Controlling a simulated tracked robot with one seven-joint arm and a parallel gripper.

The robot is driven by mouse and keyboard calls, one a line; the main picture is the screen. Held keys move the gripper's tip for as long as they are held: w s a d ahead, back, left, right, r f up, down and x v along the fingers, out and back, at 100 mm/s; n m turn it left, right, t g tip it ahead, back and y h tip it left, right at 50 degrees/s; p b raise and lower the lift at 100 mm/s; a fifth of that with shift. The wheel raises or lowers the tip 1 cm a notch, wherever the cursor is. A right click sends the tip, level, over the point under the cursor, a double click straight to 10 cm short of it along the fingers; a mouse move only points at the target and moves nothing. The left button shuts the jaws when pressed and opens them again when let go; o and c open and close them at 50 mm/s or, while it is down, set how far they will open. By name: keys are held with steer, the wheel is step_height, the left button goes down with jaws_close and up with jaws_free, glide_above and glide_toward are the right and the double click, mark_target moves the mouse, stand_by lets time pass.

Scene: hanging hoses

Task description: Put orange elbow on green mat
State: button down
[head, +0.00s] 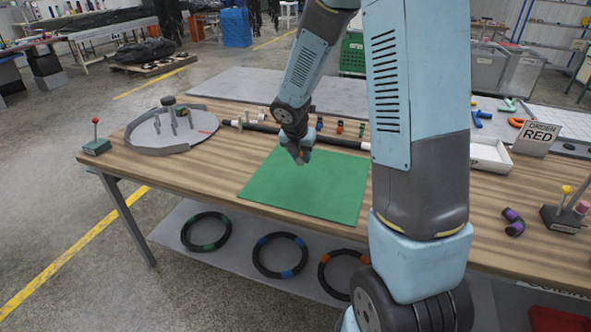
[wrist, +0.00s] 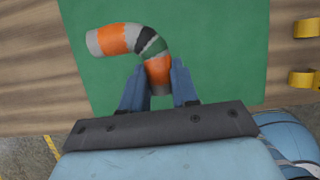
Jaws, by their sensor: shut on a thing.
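My gripper (head: 300,157) is over the back part of the green mat (head: 315,198). In the wrist view its two blue fingers (wrist: 158,84) are shut on one end of a bent elbow (wrist: 124,38). This elbow is grey with orange bands, plus a black and a green band near the bend. Its free end points to the upper left, over the mat (wrist: 220,45). In the head view my gripper hides most of it, and only a small orange patch shows. I cannot tell whether it touches the mat.
A round grey fixture (head: 172,128) and a red-knobbed lever box (head: 96,145) stand at the left. A black hose (head: 340,142) lies behind the mat. A white tray (head: 490,157), an "ORDER RED" sign (head: 536,138) and a purple-black elbow (head: 513,222) are at the right.

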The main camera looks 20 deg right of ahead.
glide_above(294, 176)
steer(key=f, duration=0.6)
steer(key=shift+s+a+f, duration=0.15)
steer(key=shift+s+f, duration=0.1)
steer(key=shift+f, duration=1.45)
steer(key=shift+s+f, duration=0.1)
steer(key=shift+f, duration=0.15)
steer(key=c, duration=0.9)
jaws_free()
steer(key=shift+o, duration=0.3)
steer(key=shift+a, duration=0.1)
